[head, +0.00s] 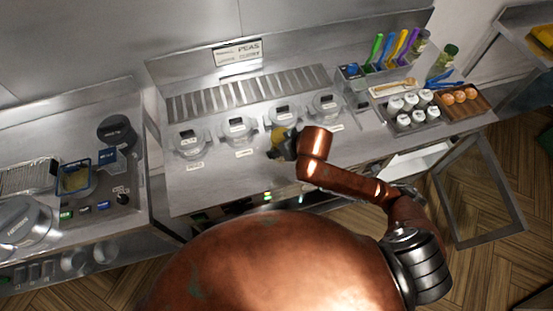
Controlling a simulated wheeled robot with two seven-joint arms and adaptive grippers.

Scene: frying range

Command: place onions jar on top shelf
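My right gripper (284,146) is a small dark shape at the end of my copper arm, above the front part of the steel counter. A yellowish item (278,136) shows right at the gripper, partly covered by it. I cannot tell if it is held, or if it is the onions jar. The finger opening is hidden. Several small white-lidded jars (411,104) stand in a tray at the right of the counter; their labels are unreadable. My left gripper is not in view.
Several labelled metal containers (238,130) stand in a row on the counter (215,185). A framed cabinet door (483,190) stands open at the lower right, beside a pale shelf surface (415,161). Bottles and coloured-handled utensils (388,50) stand at the back right.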

